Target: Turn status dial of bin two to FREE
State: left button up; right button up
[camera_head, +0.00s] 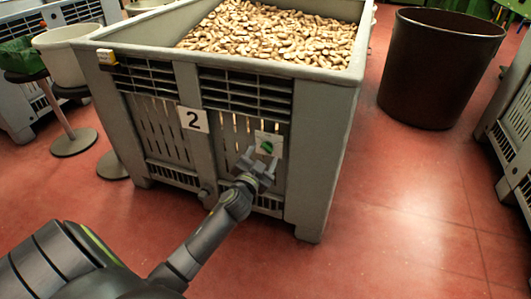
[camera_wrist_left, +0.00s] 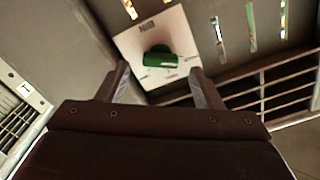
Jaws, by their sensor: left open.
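Bin two (camera_head: 325,140) is a large grey slatted crate full of corks, with a white "2" plate (camera_head: 193,120) on its front. Its status dial (camera_head: 266,147) is a green knob on a white plate, right of the number plate. In the left wrist view the green dial (camera_wrist_left: 160,57) sits on its white plate (camera_wrist_left: 130,42), beyond the fingertips and between them. My right gripper is not in view.
A dark brown round tub (camera_head: 440,70) stands to the right of the bin. Another grey crate (camera_head: 515,130) is at the right edge. Stools and a pale bucket (camera_head: 62,55) stand at the left. The red floor (camera_head: 400,220) at the front right is clear.

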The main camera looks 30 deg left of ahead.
aim_at(267, 147)
pick_arm(q)
jog(key=shift+x, duration=1.45)
jog(key=c, duration=1)
